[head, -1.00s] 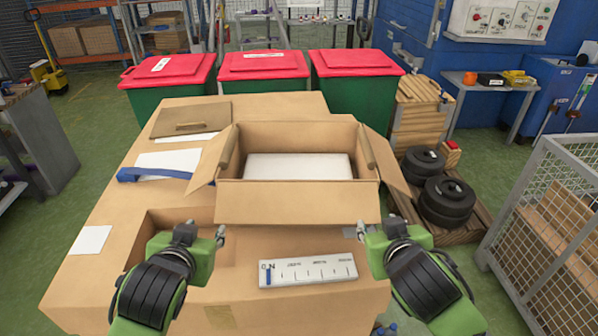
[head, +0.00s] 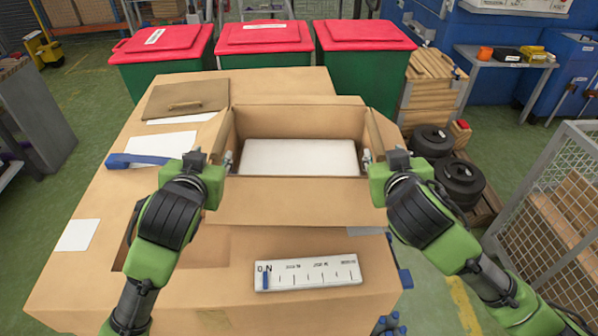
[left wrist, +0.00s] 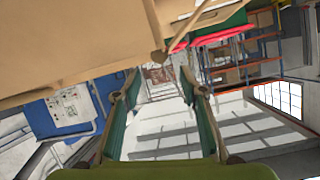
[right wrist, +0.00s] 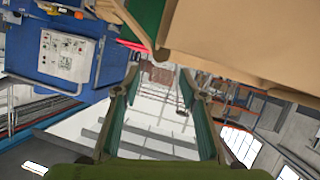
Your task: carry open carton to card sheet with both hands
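The open carton (head: 290,200) stands upright on the brown worktop (head: 290,85), with a white block (head: 300,157) inside. Its left and right flaps are partly hidden by my grippers. My left gripper (head: 224,160) is at the carton's left side and my right gripper (head: 369,158) is at its right side. Both wrist views show the fingers apart with nothing between them; the carton wall shows beside them in the left wrist view (left wrist: 70,40) and the right wrist view (right wrist: 240,40). Whether they touch the carton is unclear. A white sheet (head: 78,235) lies at the left edge.
Another white sheet (head: 175,143) lies left of the carton under a blue-handled tool (head: 130,160). A brown panel with a handle (head: 187,99) lies behind it. A white scale plate (head: 310,273) is in front. Red-lidded bins (head: 265,38) stand behind; a mesh cage (head: 550,220) stands right.

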